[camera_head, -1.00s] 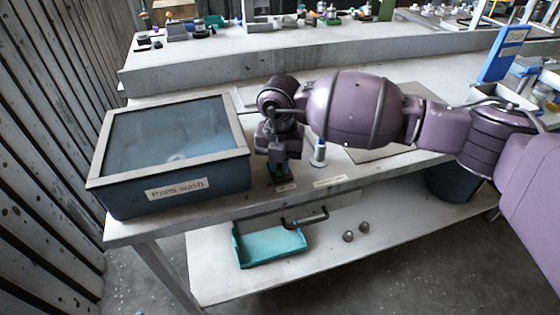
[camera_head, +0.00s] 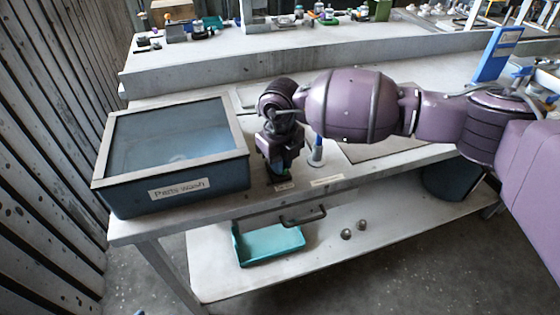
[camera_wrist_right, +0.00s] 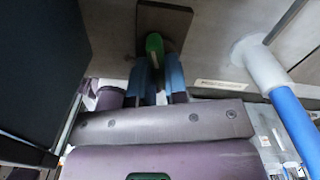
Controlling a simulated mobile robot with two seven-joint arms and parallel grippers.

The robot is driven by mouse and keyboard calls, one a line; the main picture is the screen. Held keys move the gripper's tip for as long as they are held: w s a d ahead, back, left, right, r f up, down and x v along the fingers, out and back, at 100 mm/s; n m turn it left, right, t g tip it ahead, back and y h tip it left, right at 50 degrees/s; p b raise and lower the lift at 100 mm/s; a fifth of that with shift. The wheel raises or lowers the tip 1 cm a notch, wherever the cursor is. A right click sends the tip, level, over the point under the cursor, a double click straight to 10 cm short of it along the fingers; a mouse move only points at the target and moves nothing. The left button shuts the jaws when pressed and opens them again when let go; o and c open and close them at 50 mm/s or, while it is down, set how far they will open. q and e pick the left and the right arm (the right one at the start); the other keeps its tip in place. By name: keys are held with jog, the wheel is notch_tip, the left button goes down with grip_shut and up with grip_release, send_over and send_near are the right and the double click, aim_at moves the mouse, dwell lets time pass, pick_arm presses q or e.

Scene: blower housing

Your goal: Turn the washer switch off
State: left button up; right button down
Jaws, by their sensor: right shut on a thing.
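The parts washer (camera_head: 180,190) is a dark blue-grey box with a clear lid at the left of the bench. The washer switch (camera_wrist_right: 154,44) has a green lever on a brown-grey base plate (camera_wrist_right: 165,22). My right gripper (camera_wrist_right: 160,72) has its blue fingers on both sides of the lever and is shut on it. In the head view my right gripper (camera_head: 280,172) is at the bench's front edge, right of the washer, and mostly hides the switch. Which way the lever leans is hard to tell. My left gripper is not in view.
A white and blue bottle (camera_head: 316,152) stands close to the right of my gripper; it also shows in the right wrist view (camera_wrist_right: 262,66). A teal tray (camera_head: 270,242) and two small balls (camera_head: 361,225) lie on the lower shelf. Bench top (camera_head: 420,75) behind my arm is mostly clear.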

jog(key=shift+n, duration=1.1)
jog(key=c, duration=1.1)
grip_release()
jog(key=shift+c, duration=0.2)
notch_tip(320, 180, up, 11)
jog(key=p, duration=0.1)
jog(key=shift+f, duration=0.15)
